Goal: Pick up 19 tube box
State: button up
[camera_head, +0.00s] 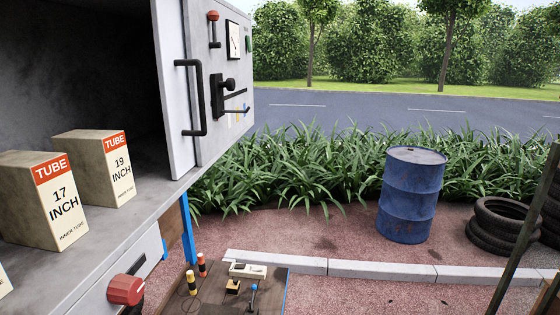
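The 19 inch tube box (97,166) stands upright on the grey shelf (150,196) inside the compressor cart, in the left of the head view. It is tan, with a white front label, a red "TUBE" band and "19 INCH" facing right. The 17 inch tube box (43,203) stands in front and to the left of it, close by, and overlaps its lower left part in the picture. My gripper is not in view.
The cart's open door (205,90), with a black handle, stands right of the boxes. A red knob (126,289) is below the shelf edge. A low table (262,290) carries small items. A blue barrel (411,195) and tires (500,225) stand right.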

aim_at(99, 162)
jog(key=u, duration=1.45)
